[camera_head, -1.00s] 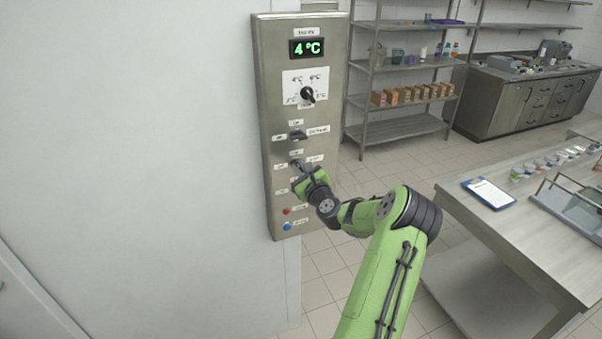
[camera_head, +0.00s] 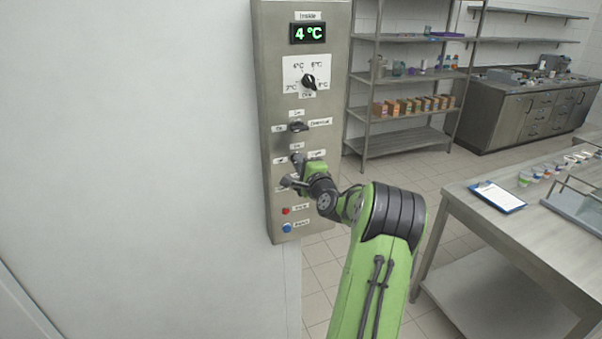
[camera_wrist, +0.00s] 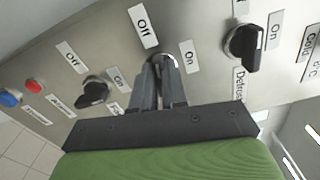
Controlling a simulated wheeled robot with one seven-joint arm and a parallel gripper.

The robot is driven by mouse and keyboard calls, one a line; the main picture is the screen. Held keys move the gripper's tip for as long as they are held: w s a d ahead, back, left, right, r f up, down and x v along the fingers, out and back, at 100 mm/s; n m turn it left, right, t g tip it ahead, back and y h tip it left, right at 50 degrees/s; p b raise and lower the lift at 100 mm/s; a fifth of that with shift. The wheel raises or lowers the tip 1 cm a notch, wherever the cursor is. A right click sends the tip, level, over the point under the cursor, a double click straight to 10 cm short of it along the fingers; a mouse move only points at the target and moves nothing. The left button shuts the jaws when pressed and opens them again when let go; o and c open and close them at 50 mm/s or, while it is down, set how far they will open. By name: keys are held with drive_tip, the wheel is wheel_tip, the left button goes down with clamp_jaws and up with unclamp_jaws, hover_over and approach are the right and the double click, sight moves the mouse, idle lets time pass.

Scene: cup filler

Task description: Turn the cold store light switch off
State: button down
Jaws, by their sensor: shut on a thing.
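The steel control panel (camera_head: 263,110) is fixed to the white wall. The light switch is the middle rotary knob (camera_wrist: 163,59), between an "Off" label (camera_wrist: 143,26) and an "On" label (camera_wrist: 188,57) in the wrist view. My gripper (camera_wrist: 160,70) is shut on this knob, with its fingers hiding most of it, so I cannot tell which label it points to. In the head view my gripper (camera_head: 300,164) meets the panel below the defrost knob (camera_head: 298,127).
Red (camera_head: 286,211) and blue (camera_head: 287,228) buttons sit lower on the panel. A steel table (camera_head: 480,235) stands to the right, with shelves (camera_head: 405,139) behind.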

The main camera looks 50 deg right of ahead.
drive_tip(key=shift+f+n+b, duration=0.1)
drive_tip(key=shift+n+b, duration=0.8)
drive_tip(key=shift+n, duration=0.1)
drive_tip(key=c, duration=1.2)
unclamp_jaws()
drive_tip(key=shift+o, duration=0.2)
drive_tip(key=b+v, duration=0.3)
drive_tip(key=v, duration=1.2)
drive_tip(key=shift+s+a, duration=0.2)
drive_tip(key=shift+s, duration=0.1)
drive_tip(key=shift+w, duration=0.1)
